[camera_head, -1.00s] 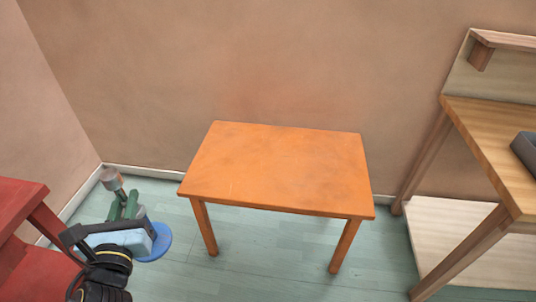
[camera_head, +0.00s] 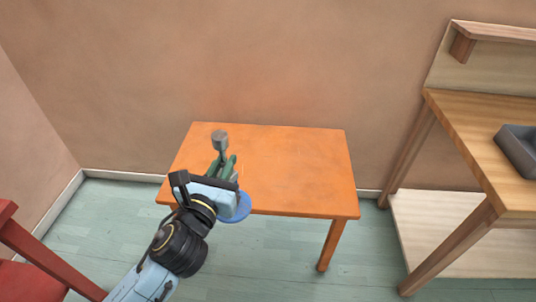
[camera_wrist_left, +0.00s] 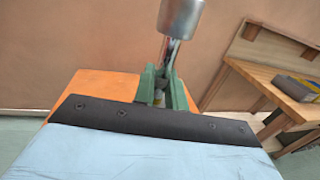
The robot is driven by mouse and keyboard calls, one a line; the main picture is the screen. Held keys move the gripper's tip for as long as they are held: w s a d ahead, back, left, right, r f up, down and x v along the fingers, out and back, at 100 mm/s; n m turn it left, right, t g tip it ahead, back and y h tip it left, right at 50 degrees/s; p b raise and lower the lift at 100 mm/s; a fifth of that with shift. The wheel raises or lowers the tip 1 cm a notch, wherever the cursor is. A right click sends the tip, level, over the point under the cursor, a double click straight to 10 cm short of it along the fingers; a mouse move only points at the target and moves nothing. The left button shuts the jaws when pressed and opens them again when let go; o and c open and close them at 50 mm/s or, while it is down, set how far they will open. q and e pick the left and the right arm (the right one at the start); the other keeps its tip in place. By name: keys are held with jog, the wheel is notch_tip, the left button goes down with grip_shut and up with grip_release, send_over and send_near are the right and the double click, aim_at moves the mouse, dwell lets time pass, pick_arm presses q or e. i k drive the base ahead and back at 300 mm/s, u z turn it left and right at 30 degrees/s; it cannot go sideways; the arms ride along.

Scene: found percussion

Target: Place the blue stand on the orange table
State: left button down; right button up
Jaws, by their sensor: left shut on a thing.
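The blue stand shows as a round blue base (camera_head: 238,208) with a grey metal cylinder (camera_head: 220,140) at its top end. My left gripper (camera_head: 223,163) has green fingers shut on its thin stem, between base and cylinder. The stand overlaps the front left part of the orange table (camera_head: 290,165) in the head view; whether it touches the table I cannot tell. In the left wrist view the grey cylinder (camera_wrist_left: 181,17) rises above the green fingers (camera_wrist_left: 165,88), with the orange tabletop (camera_wrist_left: 100,85) behind. The base is hidden there. My right gripper is not in view.
The orange tabletop is bare right of my arm. A wooden workbench (camera_head: 475,145) with a grey tray (camera_head: 520,150) stands at the right. Red furniture (camera_head: 45,255) is at the lower left. A wall lies close behind the table.

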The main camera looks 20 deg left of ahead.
aim_at(256, 159)
jog(key=i, duration=1.2)
jog(key=z, duration=0.1)
